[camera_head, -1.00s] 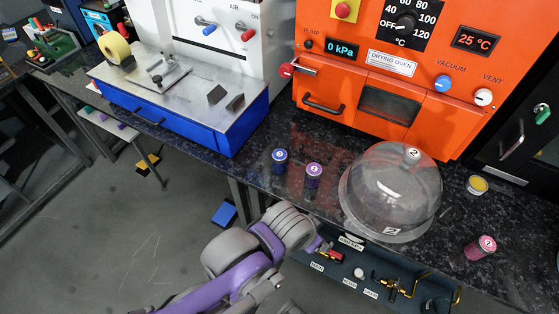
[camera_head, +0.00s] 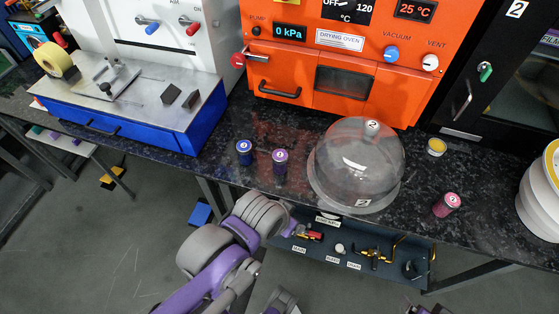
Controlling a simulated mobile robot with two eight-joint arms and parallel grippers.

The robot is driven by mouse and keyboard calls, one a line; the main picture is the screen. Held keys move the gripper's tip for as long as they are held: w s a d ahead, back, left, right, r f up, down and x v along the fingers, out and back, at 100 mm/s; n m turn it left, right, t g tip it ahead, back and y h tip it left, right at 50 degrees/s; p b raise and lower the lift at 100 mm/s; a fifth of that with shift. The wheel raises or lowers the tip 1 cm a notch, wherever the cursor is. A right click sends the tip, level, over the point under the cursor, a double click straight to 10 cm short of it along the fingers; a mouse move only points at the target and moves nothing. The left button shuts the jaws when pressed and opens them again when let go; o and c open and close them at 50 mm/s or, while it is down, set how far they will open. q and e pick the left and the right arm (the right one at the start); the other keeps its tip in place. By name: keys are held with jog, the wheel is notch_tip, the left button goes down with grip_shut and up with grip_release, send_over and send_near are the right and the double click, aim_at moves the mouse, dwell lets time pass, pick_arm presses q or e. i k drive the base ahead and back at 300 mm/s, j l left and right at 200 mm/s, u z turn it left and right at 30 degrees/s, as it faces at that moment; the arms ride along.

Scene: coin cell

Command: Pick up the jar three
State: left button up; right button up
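Three small lidded jars stand on the dark speckled bench. A blue jar (camera_head: 245,152) and a purple jar (camera_head: 280,161) stand close together left of a glass dome. A pink-red jar (camera_head: 446,205) stands to its right near the front edge. Each has a round lid label, but the numbers are too small to read surely, so I cannot tell which is jar three. My purple-and-grey arm (camera_head: 220,255) rises from the bottom, in front of the bench and apart from the jars. Its fingers cannot be made out. Only a small dark piece, possibly my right gripper (camera_head: 426,309), shows at the bottom edge.
The clear dome (camera_head: 358,165) stands mid-bench, with a small yellow-topped container (camera_head: 436,147) right of it. The orange drying oven (camera_head: 340,60) stands behind. A panel with valves (camera_head: 350,245) hangs below the front edge. White stacked rounded objects (camera_head: 537,210) stand far right.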

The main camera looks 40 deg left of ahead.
aim_at(243, 148)
jog(key=j+u, duration=0.15)
jog(key=u, duration=1.5)
jog(key=k+l+u, duration=0.2)
jog(key=i+l, duration=0.1)
